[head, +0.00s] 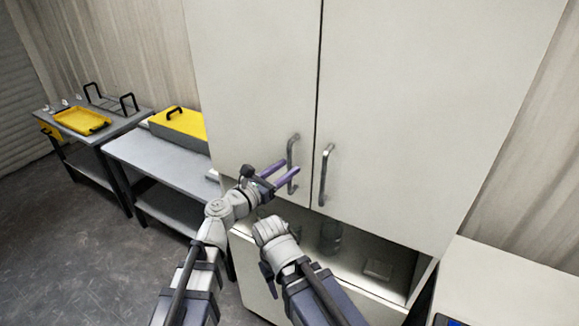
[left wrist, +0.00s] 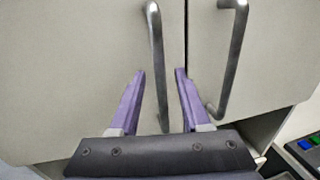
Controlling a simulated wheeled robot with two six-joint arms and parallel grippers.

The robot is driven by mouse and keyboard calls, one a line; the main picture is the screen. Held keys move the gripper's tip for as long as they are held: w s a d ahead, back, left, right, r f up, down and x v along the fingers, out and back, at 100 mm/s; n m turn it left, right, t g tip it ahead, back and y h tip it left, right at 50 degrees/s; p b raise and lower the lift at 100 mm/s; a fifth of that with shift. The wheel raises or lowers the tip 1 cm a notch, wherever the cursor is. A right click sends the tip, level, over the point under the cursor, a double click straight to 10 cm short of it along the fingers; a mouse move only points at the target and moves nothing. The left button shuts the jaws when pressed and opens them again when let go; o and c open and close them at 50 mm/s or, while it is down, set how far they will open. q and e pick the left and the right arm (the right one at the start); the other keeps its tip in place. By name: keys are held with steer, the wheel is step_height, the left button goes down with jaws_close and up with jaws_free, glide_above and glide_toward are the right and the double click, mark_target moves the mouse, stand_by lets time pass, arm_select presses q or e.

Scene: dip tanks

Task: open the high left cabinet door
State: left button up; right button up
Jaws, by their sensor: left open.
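The high cabinet has two pale doors, both shut. The high left door (head: 258,80) carries a vertical metal bar handle (head: 291,148) near its right edge. My left gripper (head: 290,168) is open at the lower part of this handle, with its purple fingers pointing at the door. In the left wrist view, the left door's handle (left wrist: 155,50) runs down between the two fingers of the gripper (left wrist: 160,72). I cannot tell whether either finger touches it. The fingers of my right gripper do not show.
The high right door (head: 420,100) has its own handle (head: 326,175) close beside. Below is an open shelf with a glass jar (head: 330,238) and a small block (head: 378,269). A pale counter (head: 510,285) is at right.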

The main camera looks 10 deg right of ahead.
arm_select(q)
steer(key=shift+x, duration=0.95)
jaws_close()
stand_by(0.8)
